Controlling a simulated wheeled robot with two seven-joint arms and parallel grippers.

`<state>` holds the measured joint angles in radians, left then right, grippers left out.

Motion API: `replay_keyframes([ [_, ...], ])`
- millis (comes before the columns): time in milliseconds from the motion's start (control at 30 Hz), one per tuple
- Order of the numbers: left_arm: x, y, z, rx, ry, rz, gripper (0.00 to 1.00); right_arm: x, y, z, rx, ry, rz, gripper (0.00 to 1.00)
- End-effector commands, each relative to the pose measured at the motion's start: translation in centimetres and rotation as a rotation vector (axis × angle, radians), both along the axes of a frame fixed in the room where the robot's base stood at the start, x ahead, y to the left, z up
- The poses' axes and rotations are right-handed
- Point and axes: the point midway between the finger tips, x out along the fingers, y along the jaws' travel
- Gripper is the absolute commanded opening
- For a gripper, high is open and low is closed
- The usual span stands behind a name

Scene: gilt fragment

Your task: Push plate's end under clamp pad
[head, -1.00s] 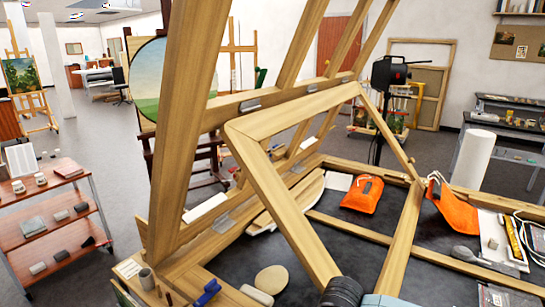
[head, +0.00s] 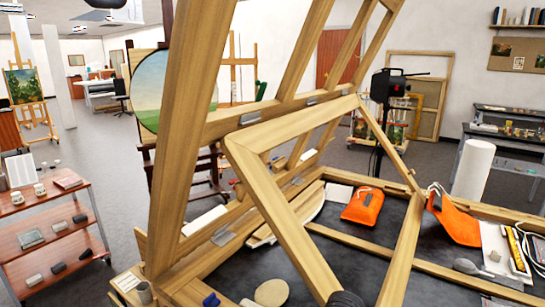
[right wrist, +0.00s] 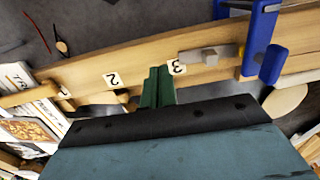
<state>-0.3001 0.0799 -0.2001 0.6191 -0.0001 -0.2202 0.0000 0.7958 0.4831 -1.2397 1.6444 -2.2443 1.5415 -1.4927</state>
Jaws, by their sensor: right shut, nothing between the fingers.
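In the right wrist view my right gripper (right wrist: 157,88) has its green fingers pressed together and empty. They point at a wooden bar (right wrist: 90,68) with number labels, beside the label 3 (right wrist: 177,68). A small grey metal plate (right wrist: 190,56) with a pale block on it lies on the bar, right of the fingertips and apart from them in the picture. Its right end is close to a blue clamp (right wrist: 262,45) on the bar. The clamp's pad cannot be told apart clearly. A blue piece, perhaps the same clamp, shows at the bottom of the head view (head: 211,299). My left gripper is out of view.
A leaning wooden frame (head: 275,195) rises over the dark-topped bench. An orange pouch (head: 362,206) and a second orange bag (head: 455,220) lie at the right. A round tan disc (head: 271,292) is near the front. A shelved trolley (head: 55,230) stands at the left.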

Motion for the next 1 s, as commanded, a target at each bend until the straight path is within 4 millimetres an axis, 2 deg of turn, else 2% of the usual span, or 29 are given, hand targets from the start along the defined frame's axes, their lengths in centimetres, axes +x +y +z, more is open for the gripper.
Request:
replay_keyframes([
  [633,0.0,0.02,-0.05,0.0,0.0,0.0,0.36,-0.01,0.01,-0.06,0.0,0.0,0.0,0.0],
  [1000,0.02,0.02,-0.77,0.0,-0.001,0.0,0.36,0.0,0.0,-0.78,0.0,0.0,0.0,0.0],
])
